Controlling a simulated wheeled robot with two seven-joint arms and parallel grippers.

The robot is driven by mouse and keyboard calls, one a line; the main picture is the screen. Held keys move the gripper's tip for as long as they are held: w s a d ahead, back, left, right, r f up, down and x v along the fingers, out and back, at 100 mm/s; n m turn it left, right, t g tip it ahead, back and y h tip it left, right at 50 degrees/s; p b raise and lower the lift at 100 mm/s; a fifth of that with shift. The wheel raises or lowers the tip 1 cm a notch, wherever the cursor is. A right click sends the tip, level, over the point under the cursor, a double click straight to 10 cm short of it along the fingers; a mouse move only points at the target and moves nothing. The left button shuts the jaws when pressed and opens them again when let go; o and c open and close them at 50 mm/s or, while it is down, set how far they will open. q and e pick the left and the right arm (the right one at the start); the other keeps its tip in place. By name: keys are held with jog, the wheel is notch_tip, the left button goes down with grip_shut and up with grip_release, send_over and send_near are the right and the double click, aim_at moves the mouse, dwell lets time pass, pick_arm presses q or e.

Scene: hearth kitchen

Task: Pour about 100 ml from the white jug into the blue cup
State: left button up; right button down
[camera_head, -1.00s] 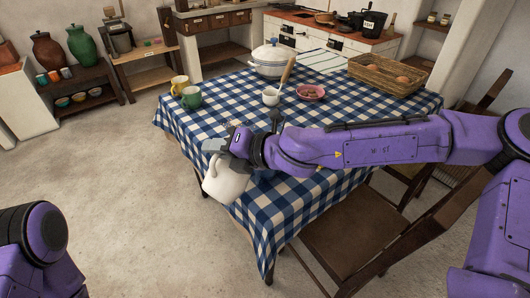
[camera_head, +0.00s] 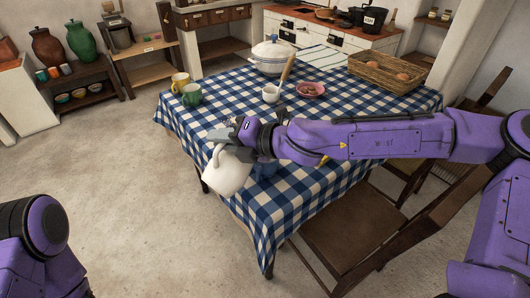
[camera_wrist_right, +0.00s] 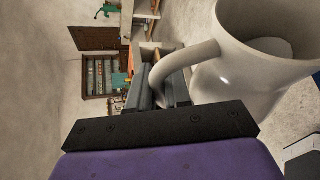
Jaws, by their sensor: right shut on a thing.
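The white jug (camera_head: 226,174) hangs in the air off the left edge of the table, leaning somewhat in the head view. My right gripper (camera_head: 221,136) is shut on its handle; the wrist view shows the fingers (camera_wrist_right: 163,88) around the handle and the jug's open mouth (camera_wrist_right: 272,40) at the upper right. I cannot make out the liquid level. A blue rounded shape (camera_head: 265,168), which looks like the blue cup, stands on the tablecloth just right of the jug, partly hidden by my right arm. My left gripper is out of view.
The checked table (camera_head: 290,215) also holds a yellow mug (camera_head: 180,82), a green mug (camera_head: 191,96), a small white pot (camera_head: 271,93), a pink bowl (camera_head: 310,90), a lidded tureen (camera_head: 272,58) and a wicker basket (camera_head: 388,74). A wooden chair (camera_head: 350,235) stands at the front.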

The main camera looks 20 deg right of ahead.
jog(key=shift+w+d+r+m+p, duration=0.2)
jog(key=shift+d+r+m+p, duration=0.1)
jog(key=shift+r, duration=0.15)
jog(key=shift+r+y, duration=0.1)
jog(key=shift+y, duration=0.2)
jog(key=shift+w+d+r+m+p, duration=0.15)
jog(key=shift+w+d+m+p, duration=0.15)
jog(key=shift+d+p, duration=0.2)
jog(key=shift+w+d+r+p, duration=0.25)
jog(key=shift+w+d+p, duration=0.1)
jog(key=shift+d+p, duration=0.2)
dwell(0.4)
jog(key=shift+w+d+r+m+y+p, duration=0.1)
jog(key=shift+d+r+m+y+p, duration=0.15)
jog(key=shift+m+y+p, duration=0.25)
dwell(0.6)
